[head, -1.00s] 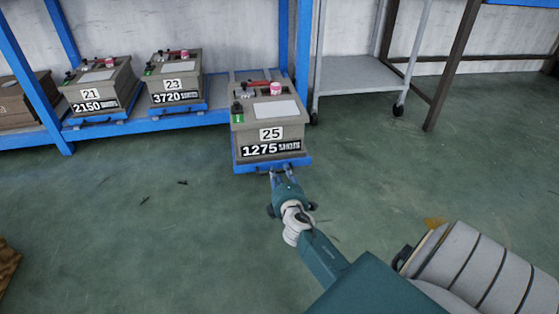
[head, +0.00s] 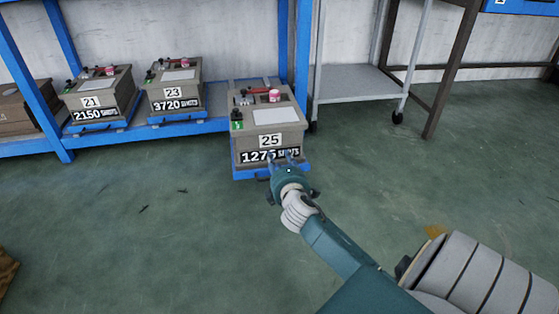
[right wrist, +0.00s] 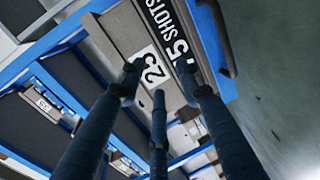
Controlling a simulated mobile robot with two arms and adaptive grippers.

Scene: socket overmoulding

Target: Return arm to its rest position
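The grey-brown box marked 25 and 1275 shots (head: 268,117) sits on a blue tray (head: 243,174) that juts out from the front of the blue shelf. Its front also shows in the right wrist view (right wrist: 120,32). My right gripper (head: 282,158) is in front of the box and overlaps its shots label in the head view. In the right wrist view its fingers (right wrist: 160,76) are spread with nothing held between them. Whether the fingertips touch the box I cannot tell. My left gripper is in neither view.
Boxes marked 21 (head: 97,93) and 23 (head: 174,86) stand on the blue shelf (head: 190,131) at left. A grey wheeled cart (head: 357,80) stands right of box 25. The green floor (head: 130,225) is mostly clear.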

